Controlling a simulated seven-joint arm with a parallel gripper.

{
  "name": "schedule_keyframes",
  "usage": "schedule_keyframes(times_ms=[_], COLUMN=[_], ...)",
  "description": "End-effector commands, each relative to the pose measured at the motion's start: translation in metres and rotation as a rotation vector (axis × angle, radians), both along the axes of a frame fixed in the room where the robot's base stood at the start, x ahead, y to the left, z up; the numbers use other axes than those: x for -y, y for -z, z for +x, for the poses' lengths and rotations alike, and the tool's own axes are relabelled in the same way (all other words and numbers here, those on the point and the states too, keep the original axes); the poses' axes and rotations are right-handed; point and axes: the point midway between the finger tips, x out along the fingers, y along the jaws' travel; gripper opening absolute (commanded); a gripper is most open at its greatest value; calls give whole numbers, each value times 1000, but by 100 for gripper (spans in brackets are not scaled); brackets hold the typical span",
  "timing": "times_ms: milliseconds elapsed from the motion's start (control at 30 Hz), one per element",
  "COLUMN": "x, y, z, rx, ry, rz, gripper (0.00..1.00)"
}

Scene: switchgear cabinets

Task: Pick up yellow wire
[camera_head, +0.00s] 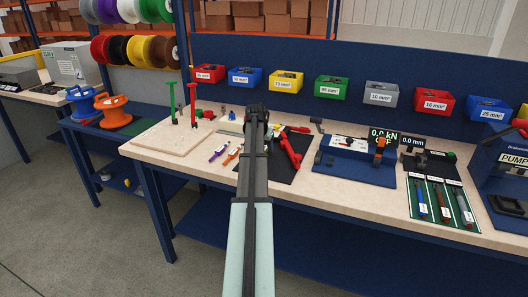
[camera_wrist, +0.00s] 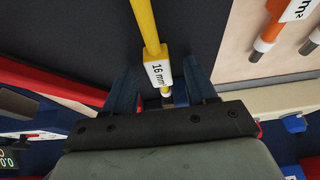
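The yellow wire (camera_wrist: 146,25) runs down from the top of the wrist view. It carries a white "16 mm²" label (camera_wrist: 158,73) and ends in a yellow and metallic tip. My gripper (camera_wrist: 163,80) is open, with one dark blue finger on each side of the labelled end. Gaps show between the wire and both fingers. I cannot tell the height of the fingers above the wire. In the head view my arm reaches over the workbench and hides the yellow wire.
Purple (camera_head: 218,152) and orange (camera_head: 233,155) wires lie left of my arm. A red-handled tool (camera_head: 290,150) lies on a black mat (camera_head: 280,172) to the right. A blue press device (camera_head: 355,165) stands farther right. Coloured bins hang behind the bench. The bench's front left is fairly clear.

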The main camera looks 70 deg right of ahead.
Motion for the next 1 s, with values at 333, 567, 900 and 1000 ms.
schedule_keyframes(times_ms=[333,567,900,1000], x=[0,0,0,0], y=[0,0,-2,-10], z=[0,0,0,0], rx=[0,0,0,0], ry=[0,0,0,0], rz=[0,0,0,-1], gripper=[24,2,0,0])
